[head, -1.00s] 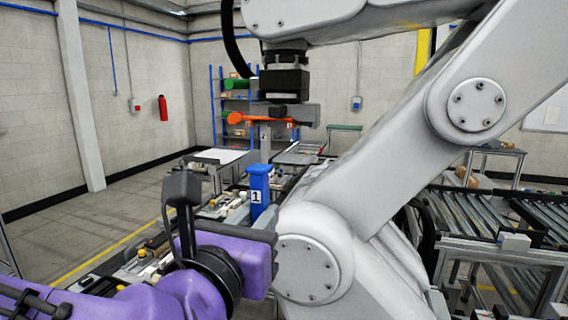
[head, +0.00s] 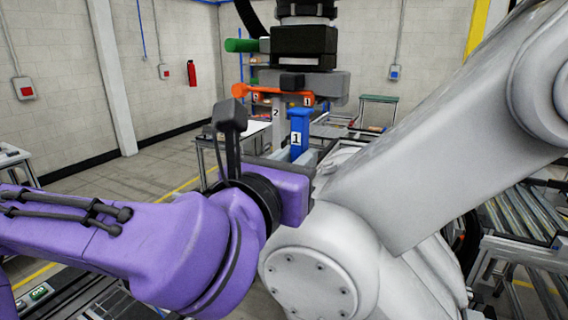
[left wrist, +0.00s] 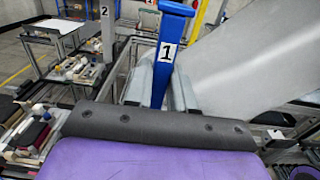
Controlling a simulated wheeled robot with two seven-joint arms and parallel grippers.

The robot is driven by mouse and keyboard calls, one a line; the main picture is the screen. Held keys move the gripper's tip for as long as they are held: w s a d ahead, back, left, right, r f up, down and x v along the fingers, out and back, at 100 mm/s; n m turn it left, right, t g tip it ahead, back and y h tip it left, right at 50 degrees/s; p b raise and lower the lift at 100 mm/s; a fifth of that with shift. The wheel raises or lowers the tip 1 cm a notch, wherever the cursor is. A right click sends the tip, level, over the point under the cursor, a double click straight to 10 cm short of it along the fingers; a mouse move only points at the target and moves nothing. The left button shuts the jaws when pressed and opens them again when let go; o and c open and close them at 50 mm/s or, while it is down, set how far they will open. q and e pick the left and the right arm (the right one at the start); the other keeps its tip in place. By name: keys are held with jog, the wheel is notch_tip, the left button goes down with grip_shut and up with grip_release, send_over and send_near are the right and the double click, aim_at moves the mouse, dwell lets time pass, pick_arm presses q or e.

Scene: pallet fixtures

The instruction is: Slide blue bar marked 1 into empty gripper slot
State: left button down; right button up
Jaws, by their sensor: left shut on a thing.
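The blue bar marked 1 (head: 299,125) is upright in my left gripper (head: 297,156). In the left wrist view the blue bar (left wrist: 168,50) stands between the grey fingers of my left gripper (left wrist: 162,84), which are shut on it. The big grey arm's gripper (head: 300,82) hangs above, with an orange part (head: 262,91) carrying labels 2 and 1. A grey bar marked 2 (head: 277,122) hangs under the left label. The blue bar's top is just below the orange label 1; I cannot tell whether they touch. The slot's inside is hidden. My right gripper is out of view.
The large grey robot arm (head: 440,130) fills the right side, close to my left gripper. A green cylinder (head: 242,45) sticks out left of its gripper. A roller conveyor (head: 525,220) stands at right. Floor at the left is open.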

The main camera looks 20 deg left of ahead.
pick_arm(q)
jog(key=w, duration=0.4)
jog(key=shift+w+d+f, duration=0.1)
jog(key=shift+d, duration=0.1)
jog(key=shift+w+a+p, duration=0.1)
jog(key=shift+w+p, duration=0.25)
jog(key=shift+w, duration=0.4)
jog(key=shift+w+p, duration=0.35)
jog(key=shift+w, duration=1.45)
jog(key=shift+s, duration=0.1)
jog(key=shift+s, duration=0.1)
jog(key=shift+b, duration=0.3)
